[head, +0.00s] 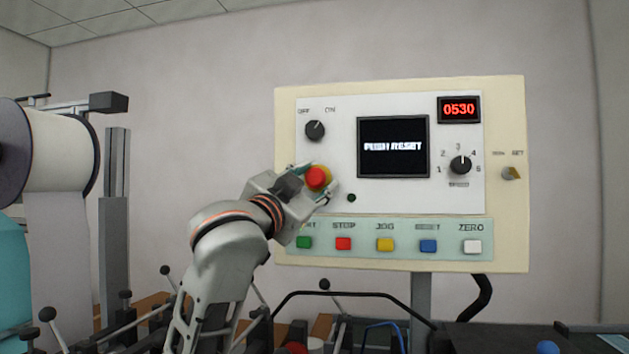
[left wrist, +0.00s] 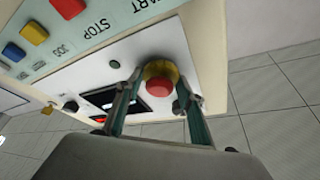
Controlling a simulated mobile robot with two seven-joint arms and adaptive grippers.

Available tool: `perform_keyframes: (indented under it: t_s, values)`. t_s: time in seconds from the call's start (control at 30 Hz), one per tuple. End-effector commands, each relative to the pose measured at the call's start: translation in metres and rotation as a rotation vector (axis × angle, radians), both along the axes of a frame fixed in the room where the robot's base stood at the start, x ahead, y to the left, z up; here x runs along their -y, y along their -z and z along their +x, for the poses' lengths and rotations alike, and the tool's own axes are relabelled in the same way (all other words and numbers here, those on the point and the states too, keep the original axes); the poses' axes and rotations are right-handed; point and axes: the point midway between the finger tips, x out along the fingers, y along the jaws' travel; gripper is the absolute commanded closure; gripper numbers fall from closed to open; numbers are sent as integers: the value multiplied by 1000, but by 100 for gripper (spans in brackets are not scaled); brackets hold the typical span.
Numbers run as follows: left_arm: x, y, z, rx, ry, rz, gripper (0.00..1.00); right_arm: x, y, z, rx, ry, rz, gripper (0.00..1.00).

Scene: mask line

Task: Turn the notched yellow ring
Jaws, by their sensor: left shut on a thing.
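The notched yellow ring (head: 328,177) surrounds a red mushroom button (head: 316,178) on the control panel, left of the screen. In the left wrist view the yellow ring (left wrist: 161,70) shows behind the red button (left wrist: 159,87). My left gripper (head: 309,182) is at the panel, its fingers on either side of the ring; in the left wrist view the fingers (left wrist: 160,100) flank it, shut on it. The notches cannot be made out. My right gripper is not in view.
The panel (head: 400,263) has an OFF/ON knob (head: 315,130) above the ring, a screen (head: 393,147) reading "PUSH RESET", a speed knob (head: 460,165) and a row of coloured buttons below. A white roll (head: 62,152) stands at left. Black-knobbed levers are below.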

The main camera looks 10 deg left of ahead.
Motion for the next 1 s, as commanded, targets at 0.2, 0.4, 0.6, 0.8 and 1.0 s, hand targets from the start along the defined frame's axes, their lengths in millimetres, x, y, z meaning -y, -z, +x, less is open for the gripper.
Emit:
perform_keyframes:
  t_s: [0.2, 0.4, 0.6, 0.8, 1.0]
  values:
    - [-2, -2, 0, 4, -4, 107, 84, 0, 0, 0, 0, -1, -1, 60]
    - [-2, -2, 0, 2, -4, 154, 84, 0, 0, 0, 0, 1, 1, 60]
    - [-2, -2, 0, 2, -3, 166, 84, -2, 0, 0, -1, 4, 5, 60]
    - [-2, -2, 0, 2, -3, 166, 84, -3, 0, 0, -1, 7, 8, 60]
    - [-2, -2, 0, 1, -2, 167, 46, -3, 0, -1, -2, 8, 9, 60]
